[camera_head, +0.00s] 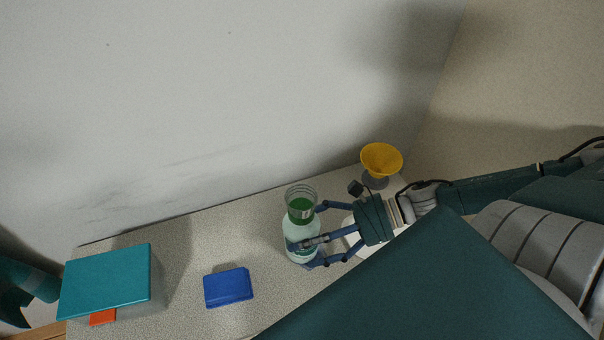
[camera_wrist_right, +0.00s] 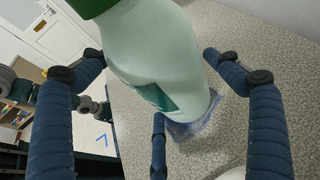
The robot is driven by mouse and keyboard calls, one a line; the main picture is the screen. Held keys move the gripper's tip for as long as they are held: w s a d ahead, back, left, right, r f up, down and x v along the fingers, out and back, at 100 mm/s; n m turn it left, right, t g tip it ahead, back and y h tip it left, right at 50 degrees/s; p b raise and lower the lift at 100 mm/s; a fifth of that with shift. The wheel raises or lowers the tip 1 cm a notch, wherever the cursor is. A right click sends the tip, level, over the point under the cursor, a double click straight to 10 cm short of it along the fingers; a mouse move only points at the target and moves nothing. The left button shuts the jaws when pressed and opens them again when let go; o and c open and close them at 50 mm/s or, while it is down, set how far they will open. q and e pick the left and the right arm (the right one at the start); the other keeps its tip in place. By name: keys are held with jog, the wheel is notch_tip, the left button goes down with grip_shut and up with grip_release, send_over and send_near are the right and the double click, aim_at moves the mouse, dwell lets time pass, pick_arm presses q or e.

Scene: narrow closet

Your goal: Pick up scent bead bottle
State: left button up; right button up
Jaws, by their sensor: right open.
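The scent bead bottle (camera_head: 301,231) is pale green with a dark green top and a clear cap, and it stands upright on the speckled counter. My right gripper (camera_head: 312,236) reaches in from the right with its fingers spread around the bottle. In the right wrist view the bottle (camera_wrist_right: 158,58) fills the space between the blue fingers (camera_wrist_right: 160,90). The fingers look open and a gap shows on the right side. At far left in the head view, a dark teal part of my left arm shows, but its fingertips cannot be seen.
A blue box (camera_head: 228,287) lies left of the bottle. A teal-lidded bin (camera_head: 108,281) stands at the left end. A yellow funnel-shaped cup (camera_head: 381,159) stands behind my right gripper. A wall runs along the counter's back.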

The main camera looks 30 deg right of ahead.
jog(key=shift+w+a+f, duration=0.15)
jog(key=shift+w+a, duration=0.05)
jog(key=shift+a, duration=0.2)
jog(key=c, duration=1.6)
jog(key=shift+c, duration=0.2)
